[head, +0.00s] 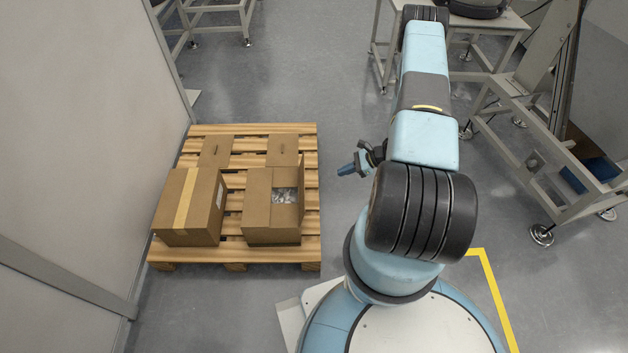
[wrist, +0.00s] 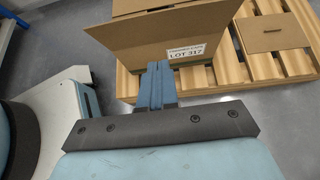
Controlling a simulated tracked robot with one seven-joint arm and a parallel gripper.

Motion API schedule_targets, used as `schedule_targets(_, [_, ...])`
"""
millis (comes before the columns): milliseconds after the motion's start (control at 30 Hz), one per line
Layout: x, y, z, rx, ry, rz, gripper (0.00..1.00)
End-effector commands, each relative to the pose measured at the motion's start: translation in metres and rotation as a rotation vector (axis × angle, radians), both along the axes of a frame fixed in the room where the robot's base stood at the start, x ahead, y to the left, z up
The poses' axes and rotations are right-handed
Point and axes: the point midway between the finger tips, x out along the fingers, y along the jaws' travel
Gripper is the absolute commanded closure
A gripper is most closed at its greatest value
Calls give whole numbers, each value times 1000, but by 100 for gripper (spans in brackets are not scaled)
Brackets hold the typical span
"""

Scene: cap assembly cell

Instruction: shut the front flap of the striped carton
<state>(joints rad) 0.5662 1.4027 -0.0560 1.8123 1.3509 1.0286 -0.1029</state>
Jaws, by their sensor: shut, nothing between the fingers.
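Two larger cardboard cartons stand on a wooden pallet. The left carton (head: 177,215) has a pale stripe along its top, which looks closed. In the wrist view this raised flap (wrist: 150,38) fills the upper middle, above a white label (wrist: 187,52) reading LOT 317. My gripper (head: 341,171) is shut and empty, to the right of the open carton. Its fingertips (wrist: 157,66) appear before the flap in the wrist view.
Two more boxes with slots, a left one (head: 216,150) and a right one (head: 282,148), sit at the back of the pallet (head: 240,129). A pale wall panel (head: 80,130) rises left of the pallet. Bare floor lies between pallet and my base. Metal frames stand farther right.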

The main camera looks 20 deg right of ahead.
Motion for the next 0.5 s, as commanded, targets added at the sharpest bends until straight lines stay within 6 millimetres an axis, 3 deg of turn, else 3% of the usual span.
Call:
schedule_targets(167, [2, 11, -8, 3, 3, 1, 100])
schedule_targets(500, [15, 57, -38, 3, 3, 8, 100])
